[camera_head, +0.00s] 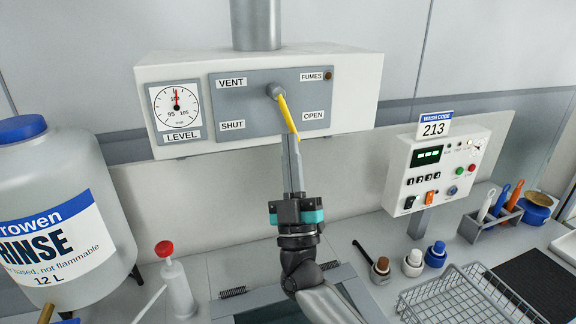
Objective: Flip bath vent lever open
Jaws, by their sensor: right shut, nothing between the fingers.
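The vent lever (288,112) has a yellow handle on a round grey hub, on the grey vent panel (240,105) of a white wall box. The handle slants down and slightly right from the hub, its lower end between the SHUT label (232,126) and the OPEN label (314,115). My right gripper (291,142) reaches up from below with its fingers shut and empty. Its tips are at the lever's lower end; I cannot tell whether they touch it. The FUMES lamp (328,76) looks dark brown. My left gripper is not in view.
A level gauge (176,106) sits left of the panel. A large rinse jug (62,215) stands at left, near a red-capped bottle (175,282).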

